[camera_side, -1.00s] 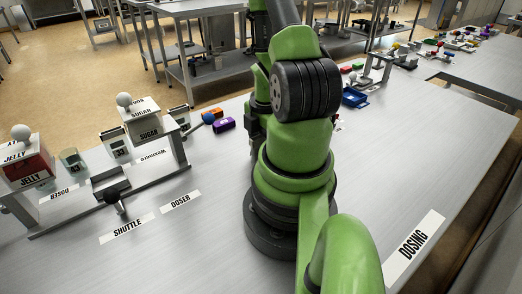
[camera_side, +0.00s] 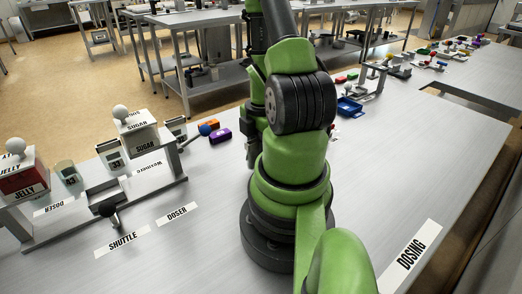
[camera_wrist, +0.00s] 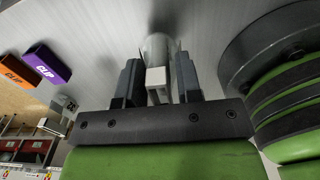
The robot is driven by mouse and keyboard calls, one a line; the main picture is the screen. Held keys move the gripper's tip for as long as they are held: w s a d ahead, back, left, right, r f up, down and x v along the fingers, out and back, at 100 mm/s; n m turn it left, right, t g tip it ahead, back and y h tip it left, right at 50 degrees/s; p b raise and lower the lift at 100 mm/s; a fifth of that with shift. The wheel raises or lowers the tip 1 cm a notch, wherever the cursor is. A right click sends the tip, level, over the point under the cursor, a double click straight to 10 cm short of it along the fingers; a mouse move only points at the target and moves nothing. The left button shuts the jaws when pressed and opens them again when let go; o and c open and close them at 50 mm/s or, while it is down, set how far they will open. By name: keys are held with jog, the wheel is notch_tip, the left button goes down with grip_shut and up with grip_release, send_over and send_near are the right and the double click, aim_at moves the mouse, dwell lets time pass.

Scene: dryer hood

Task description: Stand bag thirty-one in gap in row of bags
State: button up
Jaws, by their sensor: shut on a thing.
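In the wrist view my gripper (camera_wrist: 159,86) is shut on a pale grey-white thing (camera_wrist: 158,48) with a rounded upright body and a small white block at its front. No number shows on it, so I cannot tell whether it is bag thirty-one. In the side view my gripper and what it holds are hidden behind my arm. Small numbered containers stand at the left: a greenish one (camera_side: 67,173), one (camera_side: 112,155) that seems to read 33, and one (camera_side: 177,130) beyond the sugar hopper. The row of bags and its gap cannot be made out.
Purple (camera_wrist: 46,63) and orange (camera_wrist: 15,74) clip boxes lie left in the wrist view. A blue tray (camera_side: 349,107) lies beyond my arm.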

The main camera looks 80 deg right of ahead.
jog(key=shift+w+r, duration=0.1)
jog(key=shift+r, duration=0.75)
jog(key=shift+s+d+r, duration=0.1)
jog(key=shift+s+r, duration=0.1)
jog(key=shift+r, duration=1)
jog(key=shift+w+r, duration=0.1)
jog(key=shift+r, duration=2.25)
jog(key=w+d+r, duration=0.6)
jog(key=w, duration=0.2)
jog(key=w+a+f, duration=0.1)
jog(key=w+a, duration=0.1)
jog(key=w, duration=1)
jog(key=w+a+f, duration=0.1)
jog(key=w, duration=1)
jog(key=shift+d+f, duration=0.1)
jog(key=shift+f, duration=7.2)
